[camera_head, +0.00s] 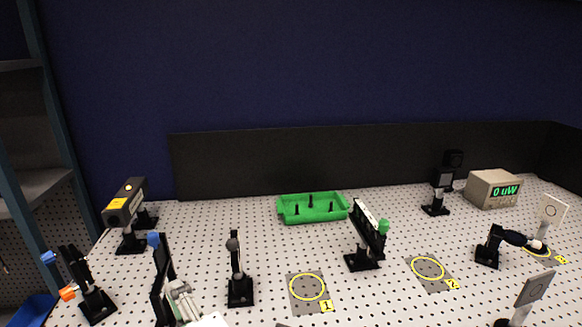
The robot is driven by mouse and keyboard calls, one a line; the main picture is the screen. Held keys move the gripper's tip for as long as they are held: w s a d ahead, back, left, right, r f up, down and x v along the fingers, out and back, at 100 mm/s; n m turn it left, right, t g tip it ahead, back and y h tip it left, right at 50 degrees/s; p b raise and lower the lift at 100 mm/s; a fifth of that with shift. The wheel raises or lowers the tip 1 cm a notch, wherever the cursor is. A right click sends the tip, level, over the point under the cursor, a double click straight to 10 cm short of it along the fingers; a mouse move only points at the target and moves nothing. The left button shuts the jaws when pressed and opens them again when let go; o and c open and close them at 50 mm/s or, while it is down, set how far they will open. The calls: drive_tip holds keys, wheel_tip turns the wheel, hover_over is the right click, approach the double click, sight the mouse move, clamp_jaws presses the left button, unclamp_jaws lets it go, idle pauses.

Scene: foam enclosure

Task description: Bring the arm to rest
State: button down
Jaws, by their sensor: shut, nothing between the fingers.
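My gripper (179,291) shows at the bottom edge, left of the middle, as pale grey fingers close together with nothing between them. Part of my white arm (210,321) shows just right of it, and the rest is cut off by the frame. The gripper appears in front of or beside a black upright mount with a blue knob (160,268); I cannot tell whether they touch.
A perforated white board (200,235) carries several black mounts, a yellow-labelled laser-like box (126,203), a green tray (312,209) and a meter reading "0 uW" (494,189). Yellow circles (308,286) mark mostly clear spots. A shelf frame (50,120) stands left.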

drive_tip(key=w+d+f+m+h, duration=0.1)
drive_tip(key=w+d+m+h, duration=0.25)
drive_tip(key=d, duration=0.35)
drive_tip(key=w+d+f+m+t+h, duration=0.1)
drive_tip(key=w+d+m+h, duration=0.2)
drive_tip(key=w+d+m, duration=0.35)
drive_tip(key=w+d+f+m+h, duration=0.1)
drive_tip(key=w+d+m+h, duration=0.2)
drive_tip(key=d, duration=0.6)
drive_tip(key=s+d+f+m+g+h, duration=0.1)
drive_tip(key=s+d+f+m+g, duration=0.1)
drive_tip(key=d+m, duration=0.4)
drive_tip(key=s+d+f+m+g+h, duration=0.2)
drive_tip(key=s+d+m+g, duration=0.2)
drive_tip(key=s+d+m, duration=0.3)
drive_tip(key=d, duration=0.4)
drive_tip(key=shift+s+f+g, duration=0.15)
drive_tip(key=shift+f+g, duration=0.15)
drive_tip(key=shift+g, duration=0.1)
drive_tip(key=shift+d, duration=0.1)
